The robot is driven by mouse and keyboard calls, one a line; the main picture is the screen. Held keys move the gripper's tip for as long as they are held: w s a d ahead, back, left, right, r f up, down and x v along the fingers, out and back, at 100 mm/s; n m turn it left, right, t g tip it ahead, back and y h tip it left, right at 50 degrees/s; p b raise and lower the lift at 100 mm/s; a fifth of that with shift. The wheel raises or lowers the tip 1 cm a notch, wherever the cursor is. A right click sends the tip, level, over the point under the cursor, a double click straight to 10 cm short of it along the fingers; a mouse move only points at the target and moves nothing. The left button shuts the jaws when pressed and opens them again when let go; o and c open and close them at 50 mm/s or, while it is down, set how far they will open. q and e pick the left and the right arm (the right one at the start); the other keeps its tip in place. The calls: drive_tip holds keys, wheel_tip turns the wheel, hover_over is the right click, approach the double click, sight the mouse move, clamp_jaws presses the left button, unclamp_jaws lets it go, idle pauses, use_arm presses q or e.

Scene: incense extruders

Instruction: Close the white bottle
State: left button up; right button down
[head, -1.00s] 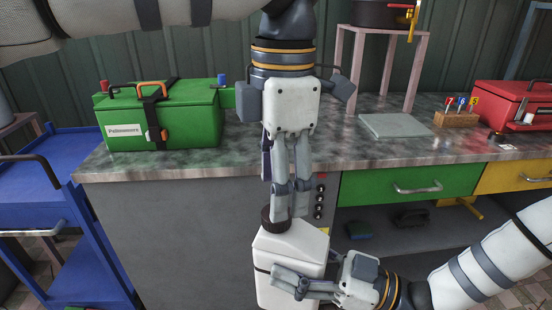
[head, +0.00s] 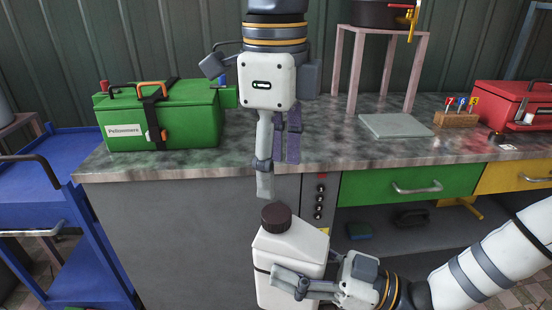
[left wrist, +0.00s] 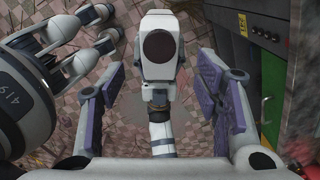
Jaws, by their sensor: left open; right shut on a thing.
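The white bottle (head: 291,262) is held upright in front of the counter. Its dark brown cap (head: 276,217) sits on the bottle's neck. In the left wrist view the round cap (left wrist: 158,47) shows from above on the white bottle (left wrist: 172,20). My right gripper (head: 287,283) is shut on the bottle's body, low down, coming from the right. My left gripper (head: 270,185) points down above the cap, open and empty, with a gap between its fingers and the cap. In the left wrist view my left gripper's pads (left wrist: 157,92) stand wide apart.
A counter (head: 330,148) with drawers stands close behind the bottle. On it are a green toolbox (head: 185,115), a grey plate (head: 395,125), a stand (head: 415,75) and a red toolbox (head: 515,105). A blue cart (head: 65,195) stands at the left.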

sight(276, 213)
use_arm(q)
wheel_tip(276, 213, down, 8)
idle(0.5)
